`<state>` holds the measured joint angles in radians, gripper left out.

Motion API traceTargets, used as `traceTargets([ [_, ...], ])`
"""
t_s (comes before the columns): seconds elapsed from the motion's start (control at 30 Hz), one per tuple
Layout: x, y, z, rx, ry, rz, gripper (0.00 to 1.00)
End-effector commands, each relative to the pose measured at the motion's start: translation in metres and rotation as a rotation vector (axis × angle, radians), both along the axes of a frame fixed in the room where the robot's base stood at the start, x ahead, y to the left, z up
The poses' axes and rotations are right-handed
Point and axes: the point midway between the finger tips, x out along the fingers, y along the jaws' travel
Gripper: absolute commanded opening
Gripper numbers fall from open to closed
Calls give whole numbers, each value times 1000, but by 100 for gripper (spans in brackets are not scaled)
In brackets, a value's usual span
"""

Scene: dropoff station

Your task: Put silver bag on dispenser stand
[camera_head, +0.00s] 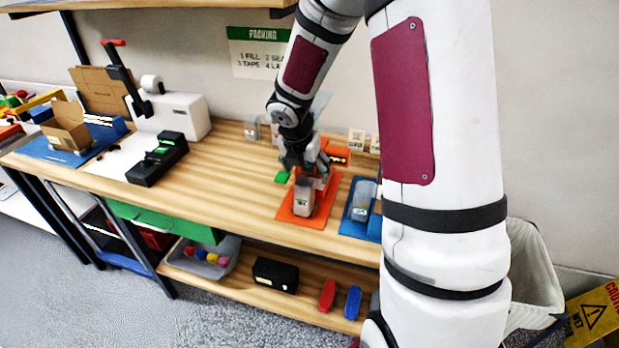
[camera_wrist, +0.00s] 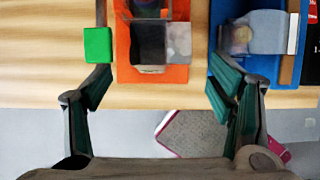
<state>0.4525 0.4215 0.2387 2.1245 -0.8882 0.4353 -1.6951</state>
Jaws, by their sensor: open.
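A grey, bag-like item (camera_head: 304,196), which looks like the silver bag, stands upright on an orange mat (camera_head: 325,207) on the wooden bench. My gripper (camera_head: 311,172) is over that mat, just behind and above the item; I cannot tell if they touch. In the wrist view the jaws (camera_wrist: 156,88) are wide apart with nothing between the tips, and the orange mat (camera_wrist: 124,72) with a dark and grey block (camera_wrist: 179,39) lies beyond them. A second grey piece (camera_head: 362,196) stands on a blue mat (camera_head: 352,227). I cannot tell which piece is the dispenser stand.
A small green block (camera_head: 282,177) lies left of the orange mat. A lower shelf (camera_head: 228,287) holds a grey bin (camera_head: 208,268). My arm hides the bench's right end.

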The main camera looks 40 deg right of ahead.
Motion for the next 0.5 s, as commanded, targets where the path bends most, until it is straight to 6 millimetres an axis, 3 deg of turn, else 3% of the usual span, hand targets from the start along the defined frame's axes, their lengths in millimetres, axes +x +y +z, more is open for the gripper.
traceTargets([
  [0.1, -5, 6, 21, -1, -3, 1, 76],
  [0.33, -10, 13, 40, 1, -6, -9, 76],
  [0.5, -23, 24, 74, 22, -79, -179, 76],
])
